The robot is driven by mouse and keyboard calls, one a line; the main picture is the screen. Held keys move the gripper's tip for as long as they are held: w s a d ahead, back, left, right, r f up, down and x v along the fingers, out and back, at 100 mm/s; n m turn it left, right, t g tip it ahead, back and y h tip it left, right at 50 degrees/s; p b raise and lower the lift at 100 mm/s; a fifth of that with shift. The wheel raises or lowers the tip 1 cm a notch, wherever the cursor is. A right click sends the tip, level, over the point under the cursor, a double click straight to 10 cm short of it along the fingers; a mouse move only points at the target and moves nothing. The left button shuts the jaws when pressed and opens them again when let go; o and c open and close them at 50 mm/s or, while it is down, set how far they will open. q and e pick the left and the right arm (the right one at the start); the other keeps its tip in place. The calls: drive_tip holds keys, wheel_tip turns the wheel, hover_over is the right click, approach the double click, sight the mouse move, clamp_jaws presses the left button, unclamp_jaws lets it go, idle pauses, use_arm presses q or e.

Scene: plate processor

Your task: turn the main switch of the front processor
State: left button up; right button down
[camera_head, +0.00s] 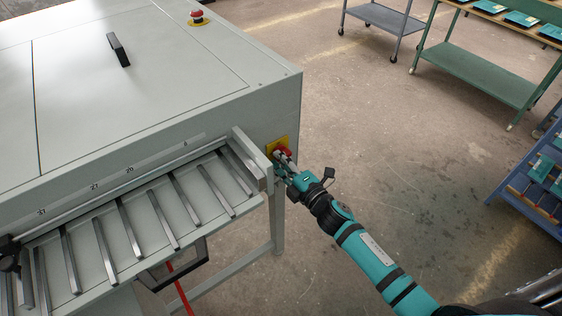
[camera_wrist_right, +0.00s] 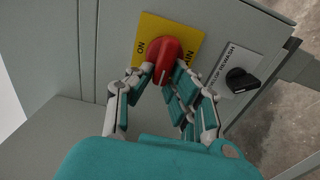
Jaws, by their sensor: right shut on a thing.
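The main switch is a red knob (camera_wrist_right: 161,60) on a yellow plate (camera_wrist_right: 189,35) with "ON" lettering at its left, in the right wrist view. It sits on the grey side of the front processor (camera_head: 270,105). In the head view the red knob (camera_head: 283,151) shows at the processor's right corner on the yellow plate (camera_head: 272,147). My right gripper (camera_wrist_right: 164,80) is shut on the red knob, with its fingers on both sides of it. It also shows in the head view (camera_head: 284,160). My left gripper is not in view.
A black knob (camera_wrist_right: 240,80) on a white label sits right of the main switch. A rack of metal bars (camera_head: 160,215) juts from the processor's front, left of my right gripper. A red emergency button (camera_head: 197,16) stands on top. Open floor (camera_head: 390,140) lies to the right.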

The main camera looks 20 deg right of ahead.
drive_tip(key=shift+w+r, duration=0.1)
drive_tip(key=shift+r, duration=0.1)
idle(0.3)
drive_tip(key=c, duration=1.3)
unclamp_jaws()
drive_tip(key=shift+f, duration=0.15)
drive_tip(key=v, duration=1.2)
